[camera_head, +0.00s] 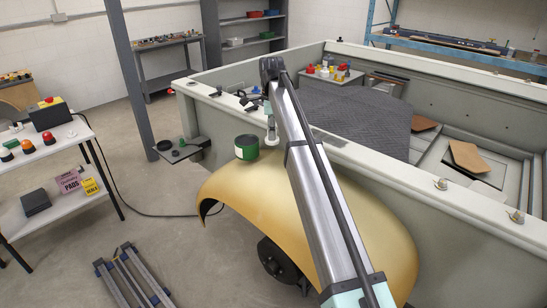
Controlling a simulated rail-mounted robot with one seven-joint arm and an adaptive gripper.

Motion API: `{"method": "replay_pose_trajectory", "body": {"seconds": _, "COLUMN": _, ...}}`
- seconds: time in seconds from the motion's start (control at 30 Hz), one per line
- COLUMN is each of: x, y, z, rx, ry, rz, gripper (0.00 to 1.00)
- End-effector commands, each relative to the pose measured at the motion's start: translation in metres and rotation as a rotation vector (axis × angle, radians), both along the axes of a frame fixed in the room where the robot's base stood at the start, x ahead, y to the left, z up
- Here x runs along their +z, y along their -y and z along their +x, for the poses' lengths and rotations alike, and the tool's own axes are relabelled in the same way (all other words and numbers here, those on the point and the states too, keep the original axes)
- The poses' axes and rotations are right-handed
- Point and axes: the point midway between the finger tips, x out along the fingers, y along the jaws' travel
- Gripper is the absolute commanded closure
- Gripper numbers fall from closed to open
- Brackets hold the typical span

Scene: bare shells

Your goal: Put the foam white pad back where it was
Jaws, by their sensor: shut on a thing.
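My arm rises from the bottom right to a dark joint above the near wall of the grey trailer body (380,162). A small pale piece (271,131) shows at the arm's left edge, above the gold fender. It is too small to tell whether it is part of my wrist or something else. I cannot make out the foam white pad for certain, nor its former place.
A green can (246,147) stands on the gold fender (240,192). Small dark items lie along the trailer rim. A dark quilted cover (352,112) lies inside. At left, a table (75,133) holds coloured buttons. Metal trestles (133,277) lie on the floor.

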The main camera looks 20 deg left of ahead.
Motion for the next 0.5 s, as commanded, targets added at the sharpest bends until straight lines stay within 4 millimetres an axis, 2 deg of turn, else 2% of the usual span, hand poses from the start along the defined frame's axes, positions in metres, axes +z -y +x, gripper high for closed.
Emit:
{"method": "replay_pose_trajectory", "body": {"seconds": 0.1, "x": -0.028, "y": 0.002, "z": -0.002, "rx": 0.0, "ry": -0.002, "rz": -0.002, "gripper": 0.94}}
{"method": "replay_pose_trajectory", "body": {"seconds": 0.23, "x": -0.055, "y": 0.001, "z": -0.001, "rx": 0.0, "ry": -0.002, "rz": -0.002, "gripper": 0.94}}
{"method": "replay_pose_trajectory", "body": {"seconds": 0.37, "x": -0.072, "y": 0.001, "z": -0.001, "rx": 0.0, "ry": -0.001, "rz": 0.0, "gripper": 0.94}}
{"method": "replay_pose_trajectory", "body": {"seconds": 0.5, "x": -0.079, "y": 0.0, "z": 0.0, "rx": 0.0, "ry": 0.0, "rz": 0.0, "gripper": 0.94}}
